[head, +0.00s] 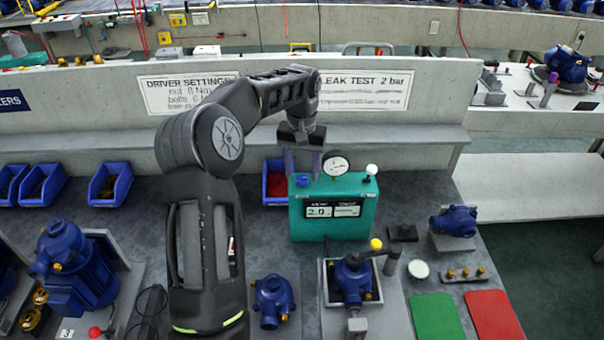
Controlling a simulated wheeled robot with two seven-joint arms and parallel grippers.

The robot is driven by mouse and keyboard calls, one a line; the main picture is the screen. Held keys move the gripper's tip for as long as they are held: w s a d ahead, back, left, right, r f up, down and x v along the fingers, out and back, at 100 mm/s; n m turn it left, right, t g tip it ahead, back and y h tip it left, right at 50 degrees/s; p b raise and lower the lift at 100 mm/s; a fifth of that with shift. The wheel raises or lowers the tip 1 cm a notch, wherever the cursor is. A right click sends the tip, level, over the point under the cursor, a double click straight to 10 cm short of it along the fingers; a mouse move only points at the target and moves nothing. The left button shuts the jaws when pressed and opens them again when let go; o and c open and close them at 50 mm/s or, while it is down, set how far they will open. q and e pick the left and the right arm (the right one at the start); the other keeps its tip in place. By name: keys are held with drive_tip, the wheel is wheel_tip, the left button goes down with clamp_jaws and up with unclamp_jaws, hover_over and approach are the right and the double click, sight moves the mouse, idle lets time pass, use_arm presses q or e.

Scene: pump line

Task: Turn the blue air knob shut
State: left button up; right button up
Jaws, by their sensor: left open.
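The blue air knob (302,180) sits on the top left of the teal leak tester box (310,226). The box also carries a round white gauge (336,165) and a white knob (371,170) on top, and a dark display on its front. My left gripper (303,172) points down just above the blue knob, its two fingers open and apart. I cannot tell whether the fingers touch the knob. My left arm covers part of the bench left of the box. My right gripper is not in view.
A blue pump in a clamp fixture (352,280) with a yellow-tipped lever stands in front of the box. A blue bin with red parts (275,188) is close behind its left side. Green (437,318) and red (494,315) mats lie at front right.

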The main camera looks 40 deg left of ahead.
use_arm(q)
drive_tip(key=shift+f, duration=1)
drive_tip(key=shift+c, duration=0.4)
clamp_jaws()
